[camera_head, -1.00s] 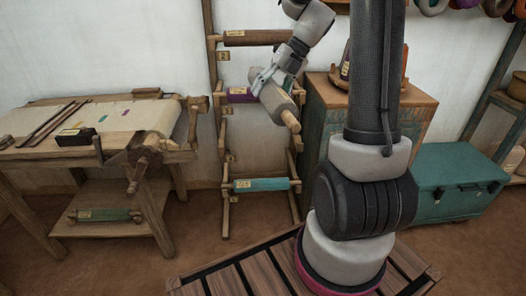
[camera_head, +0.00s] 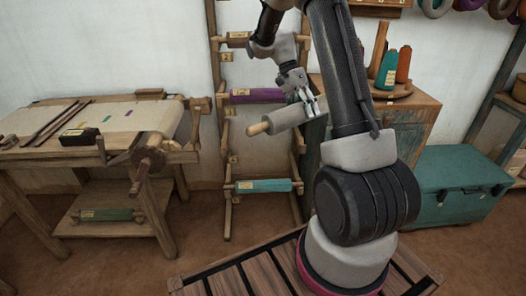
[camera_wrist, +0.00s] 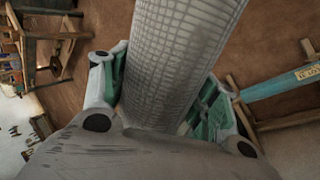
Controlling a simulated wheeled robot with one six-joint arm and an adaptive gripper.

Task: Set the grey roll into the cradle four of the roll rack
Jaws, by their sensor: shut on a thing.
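The grey roll (camera_head: 286,117) is a pale cylinder with a wooden end handle (camera_head: 258,128) pointing left. My gripper (camera_head: 308,108) is shut around it from above and holds it in the air in front of the roll rack (camera_head: 225,150). In the wrist view the grey roll (camera_wrist: 180,55) runs up between my two fingers (camera_wrist: 160,105). The rack holds a brown roll (camera_head: 238,40) high up, a purple roll (camera_head: 258,95) below it, and a teal roll (camera_head: 263,185) low down. No roll shows on the rack between the purple and teal rolls. I cannot make out which cradle is four.
A wooden loom table (camera_head: 120,155) stands left, with a green roll (camera_head: 105,215) on its lower shelf. A cabinet (camera_head: 415,110) with thread cones stands right of the rack, beside a teal chest (camera_head: 450,190). A slatted wooden platform (camera_head: 235,280) is in front.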

